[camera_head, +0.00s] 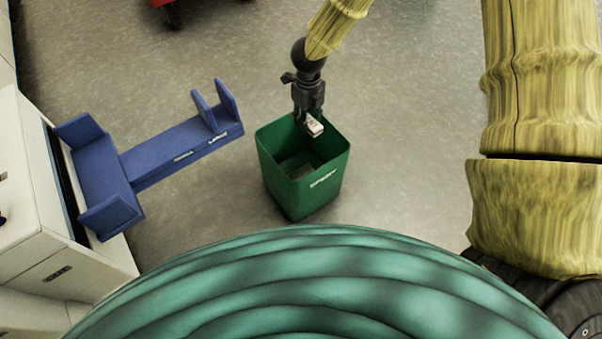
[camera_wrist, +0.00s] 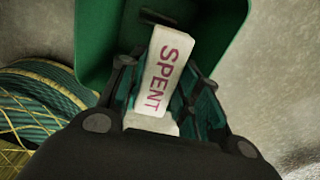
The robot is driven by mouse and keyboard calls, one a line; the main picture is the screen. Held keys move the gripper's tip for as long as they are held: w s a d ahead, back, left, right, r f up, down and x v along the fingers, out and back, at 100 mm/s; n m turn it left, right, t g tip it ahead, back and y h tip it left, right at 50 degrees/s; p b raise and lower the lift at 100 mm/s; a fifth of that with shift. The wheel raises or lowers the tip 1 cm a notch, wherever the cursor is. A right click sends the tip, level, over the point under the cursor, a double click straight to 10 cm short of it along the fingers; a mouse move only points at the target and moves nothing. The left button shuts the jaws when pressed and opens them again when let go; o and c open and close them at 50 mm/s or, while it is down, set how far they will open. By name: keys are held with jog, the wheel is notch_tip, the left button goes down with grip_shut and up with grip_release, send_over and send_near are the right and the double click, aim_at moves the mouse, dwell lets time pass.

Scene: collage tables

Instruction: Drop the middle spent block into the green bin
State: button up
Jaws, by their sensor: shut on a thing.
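A white block (camera_wrist: 162,70) marked SPENT in dark red letters sits between the fingers of my gripper (camera_wrist: 160,105). My gripper is shut on it. In the head view my gripper (camera_head: 308,118) reaches down over the far side of the green bin, and the small pale block (camera_head: 315,126) shows at its tip. The green bin (camera_head: 290,190) stands upright on the floor with its open top facing up. The block appears at or just above the bin's rim; its exact height is unclear. The bin also shows in the wrist view (camera_wrist: 90,40).
A blue bracket-like rack (camera_head: 165,152) with upright end plates extends from a white cabinet (camera_head: 60,255) at left. Clear grey floor (camera_head: 400,130) lies around the bin. A red object (camera_head: 165,3) is cut off at the top edge.

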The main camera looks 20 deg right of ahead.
jog(key=shift+f+b, duration=0.55)
jog(key=shift+f, duration=0.3)
jog(key=o, duration=0.9)
jog(key=shift+r, duration=0.1)
notch_tip(320, 180, up, 12)
jog(key=shift+f, duration=0.1)
jog(key=shift+a, duration=0.1)
